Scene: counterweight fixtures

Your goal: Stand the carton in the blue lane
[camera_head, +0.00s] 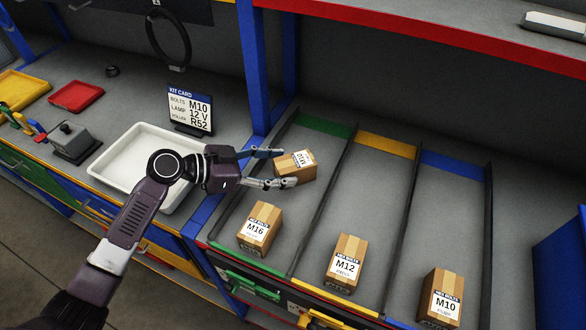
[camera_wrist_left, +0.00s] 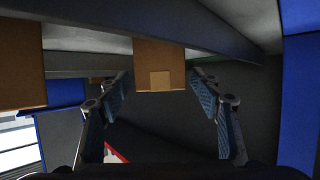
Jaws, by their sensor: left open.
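A brown carton (camera_head: 297,168) with a white label sits tilted in the picture toward the back of the green lane (camera_head: 262,185); its label is turned and looks like M10. My left gripper (camera_head: 283,169) is open, with one finger on either side of the carton's near end. The left wrist view shows the carton (camera_wrist_left: 160,65) between and beyond the spread fingers (camera_wrist_left: 160,92), with gaps on both sides. The blue lane (camera_head: 437,220) is at the right, marked by a blue strip (camera_head: 452,165) at its back; a carton labelled M10 (camera_head: 441,298) stands at its front. My right gripper is not in view.
An M16 carton (camera_head: 259,229) stands at the green lane's front and an M12 carton (camera_head: 346,263) at the yellow lane's front. Dark dividers (camera_head: 325,205) separate the lanes. The blue lane is clear behind its carton. A white tray (camera_head: 122,150) and kit card (camera_head: 190,108) are left.

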